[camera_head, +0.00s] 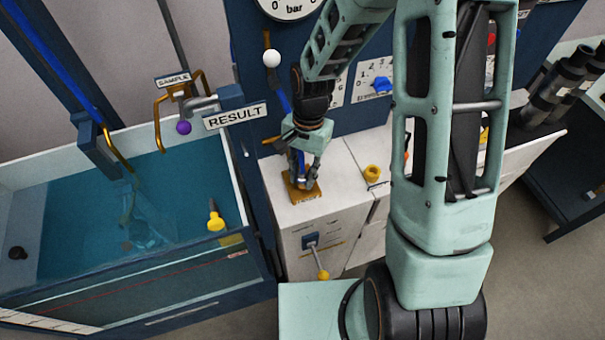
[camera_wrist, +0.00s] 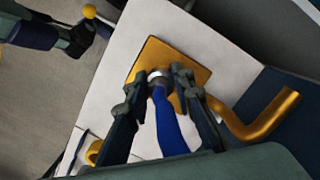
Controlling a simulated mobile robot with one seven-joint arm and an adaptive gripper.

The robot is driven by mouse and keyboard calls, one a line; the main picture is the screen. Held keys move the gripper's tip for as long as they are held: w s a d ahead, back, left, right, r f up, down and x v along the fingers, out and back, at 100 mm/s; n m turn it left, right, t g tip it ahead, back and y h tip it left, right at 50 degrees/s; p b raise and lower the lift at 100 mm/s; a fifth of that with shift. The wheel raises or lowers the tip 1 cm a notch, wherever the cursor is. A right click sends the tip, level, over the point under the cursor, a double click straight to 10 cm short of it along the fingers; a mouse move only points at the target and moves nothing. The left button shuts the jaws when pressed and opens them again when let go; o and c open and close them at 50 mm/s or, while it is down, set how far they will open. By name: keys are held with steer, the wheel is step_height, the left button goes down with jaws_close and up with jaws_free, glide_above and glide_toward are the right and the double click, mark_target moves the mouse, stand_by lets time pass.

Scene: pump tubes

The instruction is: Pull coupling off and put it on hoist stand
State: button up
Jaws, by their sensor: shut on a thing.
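My gripper (camera_head: 301,168) points down over a yellow square plate (camera_head: 291,187) on the white cabinet top in the head view. In the wrist view its two fingers (camera_wrist: 158,76) are closed around the coupling (camera_wrist: 160,75), a grey metal collar at the end of a blue hose (camera_wrist: 170,125). The coupling is at the middle of the yellow plate (camera_wrist: 195,63); its lower end is hidden, so I cannot tell whether it touches the plate. I cannot pick out a hoist stand with certainty.
A yellow fitting (camera_head: 372,174) stands on the cabinet right of my gripper. A bent yellow pipe (camera_wrist: 265,120) lies close to the right finger in the wrist view.

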mark_target(302, 177)
jaws_close()
steer(key=shift+r+p, duration=0.4)
steer(key=shift+r, duration=0.3)
stand_by(0.5)
steer(key=shift+r+p, duration=1.3)
steer(key=shift+r, duration=0.65)
steer(key=shift+d, duration=0.1)
